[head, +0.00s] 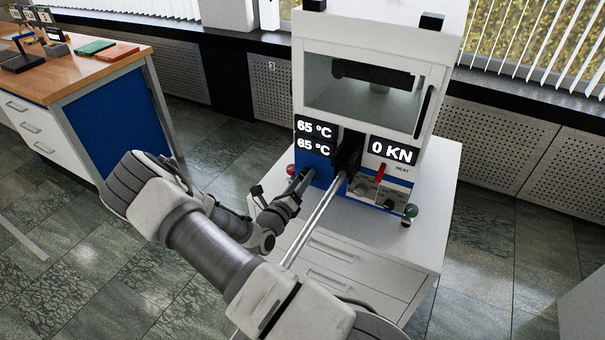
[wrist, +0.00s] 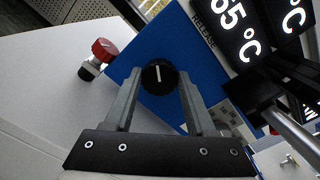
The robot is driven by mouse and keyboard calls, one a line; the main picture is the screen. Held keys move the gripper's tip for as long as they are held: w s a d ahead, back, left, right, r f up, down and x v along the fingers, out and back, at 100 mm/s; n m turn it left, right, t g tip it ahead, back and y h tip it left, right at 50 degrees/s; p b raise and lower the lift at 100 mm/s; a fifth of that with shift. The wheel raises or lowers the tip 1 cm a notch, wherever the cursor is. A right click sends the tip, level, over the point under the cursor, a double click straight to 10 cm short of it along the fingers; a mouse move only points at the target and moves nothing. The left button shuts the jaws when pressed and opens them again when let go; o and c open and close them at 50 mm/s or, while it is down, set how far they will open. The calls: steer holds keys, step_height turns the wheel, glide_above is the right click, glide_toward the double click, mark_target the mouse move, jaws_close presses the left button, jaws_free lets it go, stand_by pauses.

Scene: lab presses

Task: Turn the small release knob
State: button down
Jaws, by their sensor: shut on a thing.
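The small release knob (wrist: 159,77) is round and black with a white pointer line, on the blue front panel of the press beside the word RELEASE. In the wrist view its pointer stands nearly upright. My gripper (wrist: 160,80) has its two grey fingers on either side of the knob, shut on it. In the head view my gripper (head: 306,174) reaches the lower left of the press front (head: 317,170) and hides the knob. The temperature displays (head: 315,137) above it both read 65 °C.
A long metal lever (head: 325,205) sticks out of the press just right of my gripper. A red-topped knob (wrist: 104,50) stands left of the panel. A red switch (head: 380,173), dials and a green-topped knob (head: 410,211) are at the right. The force display (head: 391,151) reads 0 KN.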

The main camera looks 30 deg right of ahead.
steer(key=n+p, duration=0.2)
steer(key=n, duration=0.3)
steer(key=shift+f, duration=0.1)
stand_by(0.4)
steer(key=shift+c, duration=1.1)
jaws_free()
steer(key=shift+a, duration=0.1)
steer(key=v, duration=1.7)
steer(key=shift+a, duration=0.15)
